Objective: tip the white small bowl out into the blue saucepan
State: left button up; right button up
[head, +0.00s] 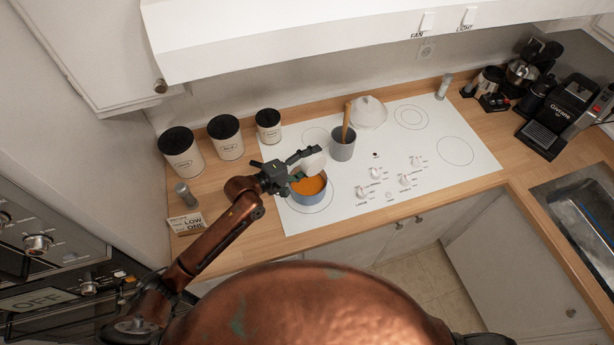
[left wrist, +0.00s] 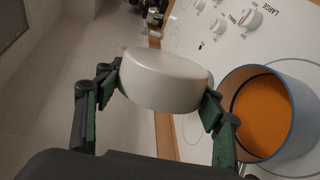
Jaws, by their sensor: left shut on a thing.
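The white small bowl (head: 315,162) is held by my left gripper (head: 304,163), just above the back of the blue saucepan (head: 309,198). In the left wrist view the bowl (left wrist: 162,80) is pinched between the two green-padded fingers. It looks tilted, with its smooth outer side facing the camera; its opening and any contents are hidden. The saucepan (left wrist: 292,148) is to the right of the bowl in that view and holds an orange filling. It stands on the front left of the white cooktop. My right gripper is not in view.
A grey pot (head: 342,150) with a wooden utensil stands behind and right of the saucepan. A white lidded dish (head: 369,112) is farther back. Several black-lidded canisters (head: 226,139) stand left. A white hood (head: 300,35) overhangs the back. The cooktop's right side (head: 440,135) is mostly clear.

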pick_arm(q)
jog(key=shift+w+a+n+p, duration=0.2)
jog(key=shift+w+n+p, duration=0.1)
jog(key=shift+n, duration=0.2)
jog(key=shift+w+a+n+h, duration=0.2)
jog(key=shift+n+h, duration=0.2)
jog(key=shift+n, duration=0.4)
dwell(0.8)
jog(key=shift+s+d+f+m, duration=0.15)
jog(key=shift+s+d+m, duration=0.25)
jog(key=shift+m, duration=0.5)
jog(key=shift+s+m+b, duration=0.15)
jog(key=shift+m+b, duration=0.15)
